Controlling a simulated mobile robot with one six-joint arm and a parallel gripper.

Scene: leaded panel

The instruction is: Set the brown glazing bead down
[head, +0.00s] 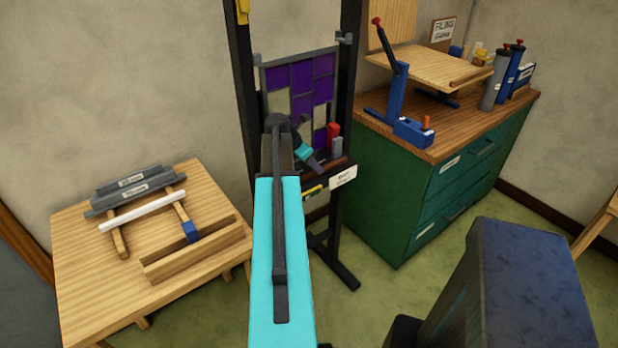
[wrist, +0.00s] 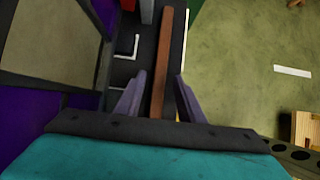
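The brown glazing bead (wrist: 163,50) is a long thin strip, running away from my gripper (wrist: 159,80) in the wrist view. The two purple fingers stand on either side of it, with a gap to the bead on both sides, so the gripper is open. In the head view the bead (head: 335,166) is along the dark ledge of the easel, beside my gripper (head: 318,170). It appears to lie on the ledge, but contact is hard to tell. Its near end is hidden behind the gripper body in the wrist view.
The leaded panel (head: 302,88), with purple panes, stands on the easel just behind the ledge. A red block (head: 333,131) and a grey block (head: 337,147) stand near the bead. A wooden table (head: 80,290) is at left, a green cabinet (head: 400,200) at right.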

